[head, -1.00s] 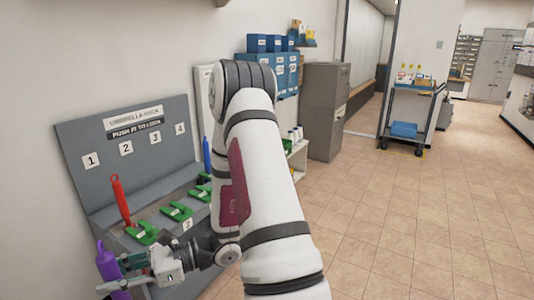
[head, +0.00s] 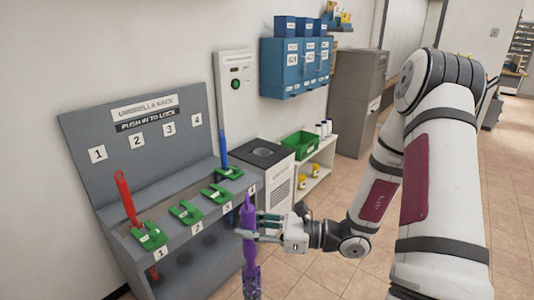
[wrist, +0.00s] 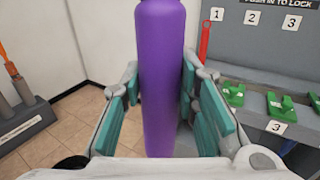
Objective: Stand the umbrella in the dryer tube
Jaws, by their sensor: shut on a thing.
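A purple umbrella (head: 249,238) stands roughly upright in my gripper (head: 262,228), in front of the rack's right end. My gripper is shut on it, and in the wrist view the purple shaft (wrist: 160,80) runs between the teal finger pads. The umbrella's lower end reaches near the bottom edge of the head view. The dryer (head: 276,185) is a grey-white box with a dark round opening (head: 262,152) in its top, just right of the rack. My gripper is in front of the dryer, nearer to me.
The grey umbrella rack (head: 85,150) has several green clips. A red umbrella (head: 126,200) and a blue umbrella (head: 222,145) stand in it. A shelf (head: 318,170) with a green bin (head: 299,145) is right of the dryer. Tiled floor is free at the right.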

